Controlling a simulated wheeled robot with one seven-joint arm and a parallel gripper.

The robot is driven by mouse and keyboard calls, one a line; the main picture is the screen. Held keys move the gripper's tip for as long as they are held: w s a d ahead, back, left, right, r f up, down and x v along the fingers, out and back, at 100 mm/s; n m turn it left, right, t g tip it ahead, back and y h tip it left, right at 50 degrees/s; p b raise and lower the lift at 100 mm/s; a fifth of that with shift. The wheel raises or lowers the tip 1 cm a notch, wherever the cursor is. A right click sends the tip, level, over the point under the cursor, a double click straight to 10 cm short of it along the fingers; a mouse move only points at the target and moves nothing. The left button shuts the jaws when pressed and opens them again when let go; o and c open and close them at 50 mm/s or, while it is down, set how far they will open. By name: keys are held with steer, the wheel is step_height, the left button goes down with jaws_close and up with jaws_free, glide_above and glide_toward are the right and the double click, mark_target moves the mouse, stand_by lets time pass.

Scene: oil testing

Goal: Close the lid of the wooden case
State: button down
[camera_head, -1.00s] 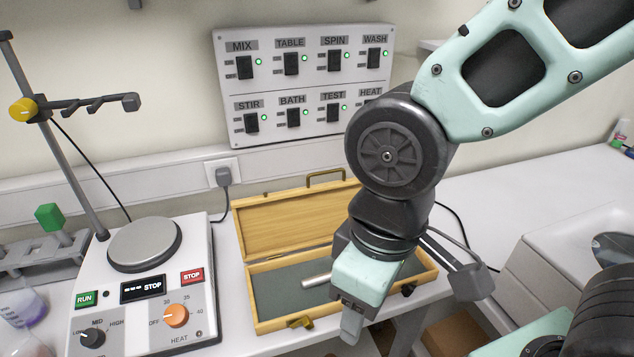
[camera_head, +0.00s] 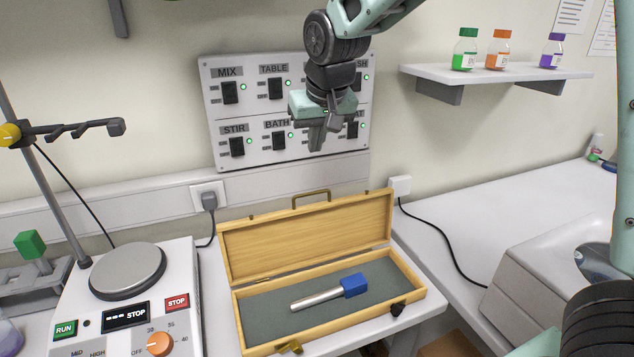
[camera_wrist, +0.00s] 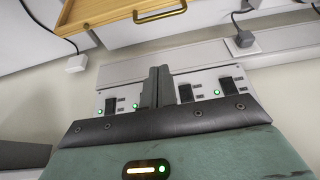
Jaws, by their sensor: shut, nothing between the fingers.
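The wooden case (camera_head: 240,330) stands open on the bench in the head view. Its lid (camera_head: 310,238) is raised and leans back towards the wall, with a brass handle (camera_head: 311,199) on its top edge. A tool with a blue head and silver shaft (camera_head: 322,297) lies on the case's grey lining. My gripper (camera_head: 316,140) is shut and empty, high above and behind the lid, in front of the switch panel. In the wrist view the shut fingers (camera_wrist: 156,88) show, with a corner of the lid (camera_wrist: 97,12) and its handle (camera_wrist: 160,13) at the top.
The switch panel (camera_head: 215,140) is on the wall close behind my gripper. A hotplate stirrer (camera_head: 128,270) stands left of the case. A shelf with several bottles (camera_head: 495,72) is at the upper right.

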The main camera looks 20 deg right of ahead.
step_height(320, 180, down, 9)
steer(key=p, duration=0.4)
steer(key=shift+w+d+f, duration=0.15)
steer(key=shift+w, duration=0.05)
steer(key=shift+s, duration=0.1)
stand_by(0.4)
